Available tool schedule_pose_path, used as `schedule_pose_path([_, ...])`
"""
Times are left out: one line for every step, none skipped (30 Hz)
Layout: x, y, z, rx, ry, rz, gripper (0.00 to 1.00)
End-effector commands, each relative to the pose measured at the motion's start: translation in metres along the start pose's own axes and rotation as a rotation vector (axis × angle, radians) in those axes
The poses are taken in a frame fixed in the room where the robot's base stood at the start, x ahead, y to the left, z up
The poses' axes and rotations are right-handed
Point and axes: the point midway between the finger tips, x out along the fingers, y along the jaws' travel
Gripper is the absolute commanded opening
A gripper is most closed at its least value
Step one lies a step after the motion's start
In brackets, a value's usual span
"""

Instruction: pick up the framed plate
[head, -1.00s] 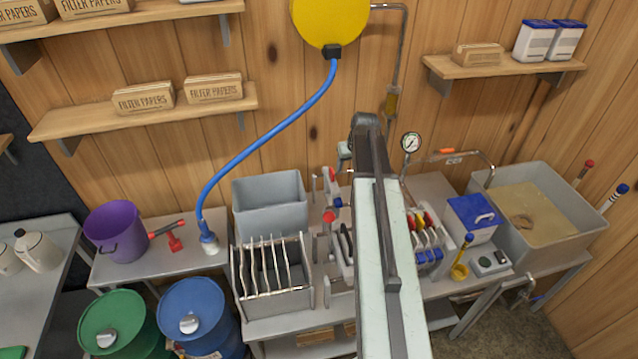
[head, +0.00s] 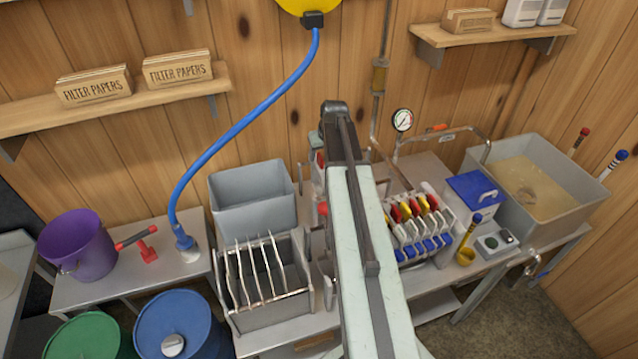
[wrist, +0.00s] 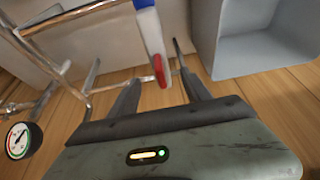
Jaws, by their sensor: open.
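In the wrist view, a white plate edge with a blue part and a red tip (wrist: 150,38) hangs down from the top of the picture. Its red lower end shows between or just beyond my fingers; contact cannot be told. My gripper (wrist: 160,82) is open, with its two dark fingers apart. In the head view, a row of white plates with red, yellow and blue tabs (head: 416,226) stands right of my arm, partly covered by it. A grey rack (head: 290,308) holds several thin upright frames (head: 262,270) left of my arm. My fingers are hidden there.
A grey tub (head: 252,198) stands behind the rack; a grey bin also shows in the wrist view (wrist: 262,42). A blue hose (head: 235,120) hangs left.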

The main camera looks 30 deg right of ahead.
Motion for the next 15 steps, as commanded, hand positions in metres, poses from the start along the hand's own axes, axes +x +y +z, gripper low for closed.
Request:
schedule_pose_path([0.013, 0.000, 0.002, 0.000, 0.000, 0.000, 0.56])
schedule_pose_path([0.017, 0.000, 0.002, 0.000, 0.000, 0.000, 0.56])
schedule_pose_path([0.022, 0.000, 0.002, 0.000, 0.000, 0.000, 0.56])
schedule_pose_path([0.023, 0.000, 0.001, 0.000, 0.000, 0.000, 0.56])
schedule_pose_path([0.023, 0.000, 0.001, 0.000, 0.000, 0.000, 0.56])
schedule_pose_path([0.021, 0.000, 0.001, 0.000, 0.000, 0.000, 0.56])
schedule_pose_path([0.021, 0.000, 0.001, 0.000, 0.000, 0.000, 0.56])
schedule_pose_path([0.022, 0.000, 0.001, 0.000, 0.000, 0.000, 0.56])
schedule_pose_path([0.025, -0.001, 0.001, 0.000, 0.000, 0.000, 0.56])
schedule_pose_path([0.029, -0.001, 0.002, 0.000, 0.000, 0.000, 0.56])
schedule_pose_path([0.033, -0.001, 0.003, 0.000, 0.000, 0.000, 0.56])
schedule_pose_path([0.040, -0.001, 0.004, 0.000, 0.000, 0.000, 0.56])
schedule_pose_path([0.046, -0.001, 0.004, 0.000, 0.000, 0.000, 0.56])
schedule_pose_path([0.052, -0.001, 0.005, 0.000, 0.000, 0.000, 0.56])
schedule_pose_path([0.059, -0.001, 0.006, 0.000, 0.000, 0.000, 0.56])
